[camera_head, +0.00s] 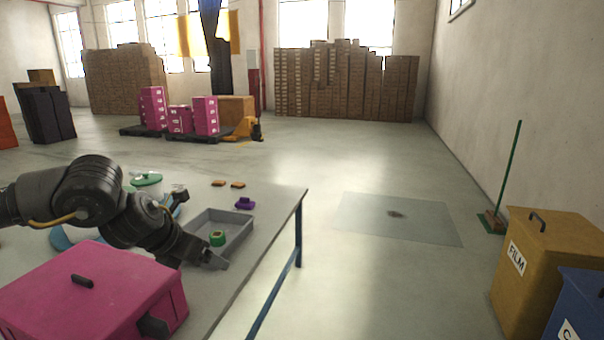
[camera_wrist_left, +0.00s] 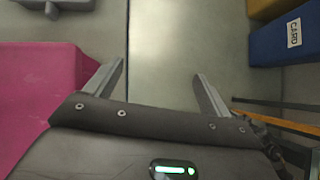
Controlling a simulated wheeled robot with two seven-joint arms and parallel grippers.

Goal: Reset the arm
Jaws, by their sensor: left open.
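My left arm comes in from the left in the head view, over the table (camera_head: 268,200). Its left gripper (camera_head: 213,261) is near the front of the grey tray, to the right of the pink box (camera_head: 95,285). In the left wrist view the left gripper (camera_wrist_left: 160,72) has its two fingers wide apart with nothing between them. The pink box (camera_wrist_left: 40,95) lies at the left of that view, beside the left finger. My right gripper is not in view.
The grey tray (camera_head: 237,220) holds a green round item (camera_head: 217,239). A purple item (camera_head: 244,204) and two small orange-brown blocks (camera_head: 238,184) lie behind it. Yellow FILM (camera_head: 545,260) and blue CARD (camera_wrist_left: 282,42) bins stand at the right.

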